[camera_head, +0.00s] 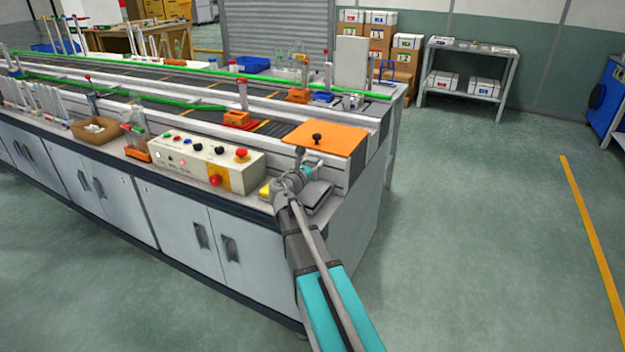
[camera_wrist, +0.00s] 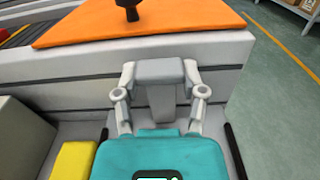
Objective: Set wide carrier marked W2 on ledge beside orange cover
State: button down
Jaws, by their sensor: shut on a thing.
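The orange cover (camera_head: 330,140) with a black knob lies flat at the right end of the bench; it also fills the top of the wrist view (camera_wrist: 185,22). My gripper (camera_head: 305,172) is low over the front ledge (camera_head: 258,190), just in front of the cover. In the wrist view its fingers (camera_wrist: 160,75) are closed on a grey upright part. This seems to belong to the wide carrier (camera_head: 318,196), a flat grey piece with dark edges, largely hidden under my gripper. No W2 mark is readable. I cannot tell whether the carrier touches the ledge.
A control box (camera_head: 207,158) with buttons stands on the ledge left of my gripper. A yellow block (camera_wrist: 73,160) is close at the gripper's left. An orange-based fixture (camera_head: 240,118) stands behind the box. The floor right of the bench is clear.

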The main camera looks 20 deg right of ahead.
aim_at(314, 194)
jog(key=shift+w+d+f, duration=0.2)
jog(key=shift+f, duration=0.1)
jog(key=shift+w+d+f+b, duration=0.25)
jog(key=shift+f+b, duration=0.25)
jog(key=shift+b, duration=0.15)
notch_tip(314, 194, down, 3)
jog(key=b, duration=0.3)
jog(key=shift+r, duration=0.1)
jog(key=shift+s, duration=0.1)
jog(key=shift+c, duration=0.8)
grip_release()
jog(key=shift+v, duration=6.05)
